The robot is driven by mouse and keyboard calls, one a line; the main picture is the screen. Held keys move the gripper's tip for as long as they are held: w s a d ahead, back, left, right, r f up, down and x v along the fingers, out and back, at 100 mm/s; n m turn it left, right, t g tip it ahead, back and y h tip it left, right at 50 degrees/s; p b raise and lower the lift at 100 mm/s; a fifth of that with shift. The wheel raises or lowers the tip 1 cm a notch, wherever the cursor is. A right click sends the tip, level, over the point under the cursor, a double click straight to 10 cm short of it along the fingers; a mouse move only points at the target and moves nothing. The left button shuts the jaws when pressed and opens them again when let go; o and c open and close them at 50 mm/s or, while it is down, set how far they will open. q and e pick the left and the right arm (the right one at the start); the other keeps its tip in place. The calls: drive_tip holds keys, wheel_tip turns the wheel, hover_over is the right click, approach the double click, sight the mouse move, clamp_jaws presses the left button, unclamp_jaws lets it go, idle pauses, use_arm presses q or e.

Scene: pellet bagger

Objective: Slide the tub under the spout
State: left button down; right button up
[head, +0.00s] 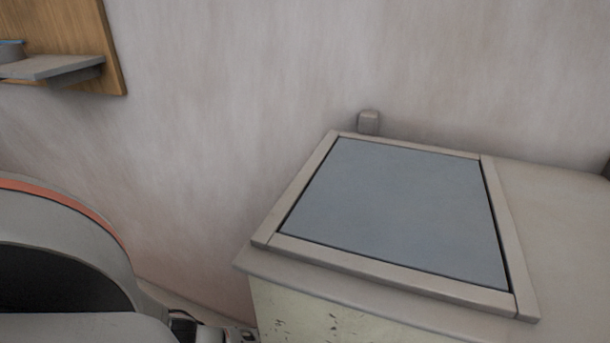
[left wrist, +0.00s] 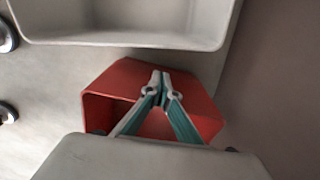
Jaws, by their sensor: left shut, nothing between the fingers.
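In the left wrist view, my left gripper (left wrist: 160,78) is shut and empty, its teal fingers meeting at the tips. Behind the fingers is a red, angular, hollow-looking thing (left wrist: 120,78). The fingers cover its middle, and I cannot tell whether they touch it. A pale grey tub-like thing with a rounded rim (left wrist: 125,40) crosses the top of the view, beyond the red thing. I cannot tell for sure which of these is the tub or the spout. The head view shows neither of them, and my right gripper is not in view.
In the head view, a cabinet with a framed blue-grey panel (head: 400,210) stands against the wall. A small grey block (head: 369,122) is behind the panel. A wooden board (head: 60,30) with a grey shelf (head: 50,67) is at the upper left. Round dark knobs show in the wrist view (left wrist: 7,113).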

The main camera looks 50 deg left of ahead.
use_arm(q)
drive_tip(key=w+d, duration=0.2)
drive_tip(key=d, duration=0.3)
drive_tip(key=shift+w+d, duration=0.2)
drive_tip(key=shift+d, duration=0.2)
drive_tip(key=shift+r, duration=0.15)
